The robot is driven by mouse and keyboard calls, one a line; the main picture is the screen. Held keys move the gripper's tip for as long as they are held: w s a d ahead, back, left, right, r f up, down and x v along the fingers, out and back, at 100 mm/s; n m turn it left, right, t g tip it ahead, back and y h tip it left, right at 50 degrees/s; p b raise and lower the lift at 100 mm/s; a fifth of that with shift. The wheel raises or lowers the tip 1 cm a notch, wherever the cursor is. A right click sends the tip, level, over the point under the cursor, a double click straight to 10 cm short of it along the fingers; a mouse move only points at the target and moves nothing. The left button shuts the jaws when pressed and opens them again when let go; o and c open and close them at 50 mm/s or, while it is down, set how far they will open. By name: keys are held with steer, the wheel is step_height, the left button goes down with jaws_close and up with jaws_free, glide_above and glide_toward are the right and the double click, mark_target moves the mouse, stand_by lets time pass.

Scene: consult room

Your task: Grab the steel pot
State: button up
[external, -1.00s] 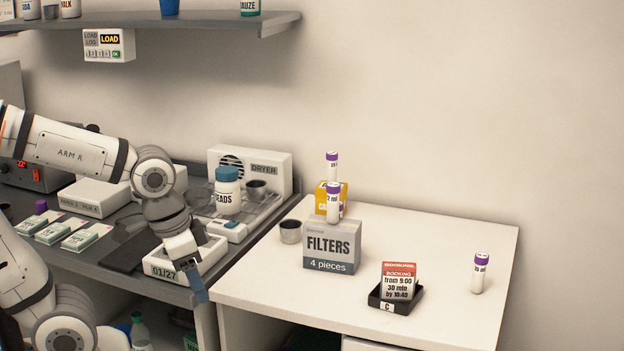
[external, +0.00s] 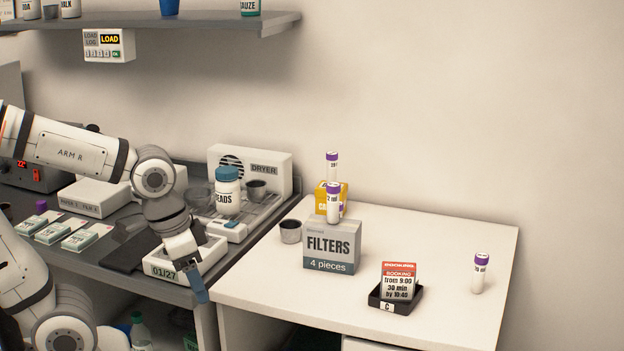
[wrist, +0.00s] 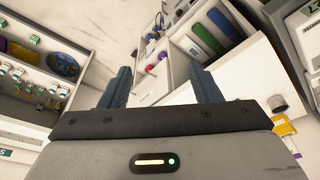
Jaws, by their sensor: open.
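A small grey metal pot (external: 291,231) stands upright on the white table, just left of the FILTERS box. It also shows in the wrist view as a small grey cylinder (wrist: 278,103) at the right, beside the yellow box. My gripper (external: 197,287) hangs in front of the grey bench's edge, to the left of the pot and well apart from it. In the wrist view my gripper's two blue fingers (wrist: 164,86) are spread, with nothing between them. A second, darker cup (external: 257,190) stands by the dryer.
The FILTERS box (external: 332,247) and yellow box (external: 321,197) stand close to the pot's right. A white 01/27 tray (external: 178,267) and a blue-lidded jar (external: 228,190) are on the bench. The white table's front left is clear.

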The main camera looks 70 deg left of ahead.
steer(key=o, duration=0.3)
steer(key=w+a+r+n+p, duration=0.1)
steer(key=w+a+r, duration=0.15)
steer(key=w, duration=0.35)
steer(key=w+a+r, duration=0.2)
steer(key=w+a, duration=0.2)
steer(key=w, duration=0.3)
steer(key=n+g+p, duration=0.2)
steer(key=n+p, duration=0.1)
steer(key=n, duration=0.1)
glide_above(290, 231)
steer(key=a, duration=0.2)
step_height(290, 231, down, 11)
steer(key=shift+w+f+y, duration=0.25)
steer(key=shift+f+y, duration=0.05)
steer(key=shift+f, duration=0.1)
steer(key=shift+m, duration=0.3)
steer(key=f, duration=0.2)
steer(key=f+p, duration=0.1)
steer(key=f, duration=0.4)
steer(key=shift+w+a+p, duration=0.2)
steer(key=shift+w+p, duration=0.05)
steer(key=shift+p, duration=0.15)
